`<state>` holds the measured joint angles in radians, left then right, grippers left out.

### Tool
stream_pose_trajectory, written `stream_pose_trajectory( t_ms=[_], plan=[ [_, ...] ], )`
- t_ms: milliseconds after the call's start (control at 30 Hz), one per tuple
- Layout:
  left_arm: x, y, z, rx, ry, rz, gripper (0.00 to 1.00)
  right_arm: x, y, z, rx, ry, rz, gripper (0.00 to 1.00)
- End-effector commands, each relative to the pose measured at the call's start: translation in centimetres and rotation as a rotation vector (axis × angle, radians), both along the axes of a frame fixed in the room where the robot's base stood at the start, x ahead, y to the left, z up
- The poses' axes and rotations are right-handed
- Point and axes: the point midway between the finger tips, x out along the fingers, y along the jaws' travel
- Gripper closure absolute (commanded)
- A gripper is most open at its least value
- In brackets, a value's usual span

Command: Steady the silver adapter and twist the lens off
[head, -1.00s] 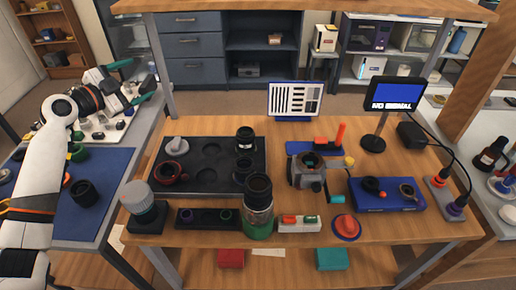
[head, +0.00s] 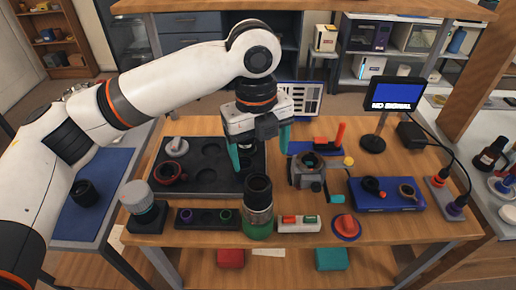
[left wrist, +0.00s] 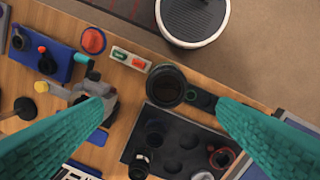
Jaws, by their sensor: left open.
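The lens (head: 258,188) is a black barrel standing upright, with the silver adapter (head: 258,217) as a band beneath it and a green base (head: 257,230) at the bottom. My left gripper (head: 260,158) is open, its teal fingers pointing down, above and slightly behind the lens. In the left wrist view the lens (left wrist: 167,86) is seen from above, between and beyond the fingertips of my left gripper (left wrist: 162,106). Nothing is between the fingers' tips, and the lens is not touched. The adapter is hidden under the lens in that view. My right gripper is out of view.
A black tray (head: 205,185) with a red ring (head: 169,173) lies to the left behind the lens. A grey camera body (head: 308,172) stands at right. A red-and-green switch box (head: 298,223) and red button (head: 346,227) are right of the lens. A grey-topped jar (head: 141,205) stands left.

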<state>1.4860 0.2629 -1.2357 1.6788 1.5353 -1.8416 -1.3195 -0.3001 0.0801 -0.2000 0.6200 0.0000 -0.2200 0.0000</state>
Motion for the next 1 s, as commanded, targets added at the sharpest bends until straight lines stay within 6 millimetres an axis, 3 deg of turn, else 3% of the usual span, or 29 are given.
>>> stream_pose_trajectory(
  t_ms=[267, 700, 1000],
  plan=[
    [-0.4, 0.4, -2.3, 0.056, -0.005, -0.012, 0.19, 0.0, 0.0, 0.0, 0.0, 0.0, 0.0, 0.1],
    [-0.4, 0.4, -10.2, 0.052, -0.004, -0.011, 0.19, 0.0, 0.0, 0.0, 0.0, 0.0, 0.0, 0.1],
    [-0.3, 0.4, -12.1, 0.051, -0.006, -0.011, 0.19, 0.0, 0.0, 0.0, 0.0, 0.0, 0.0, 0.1]
  ],
)
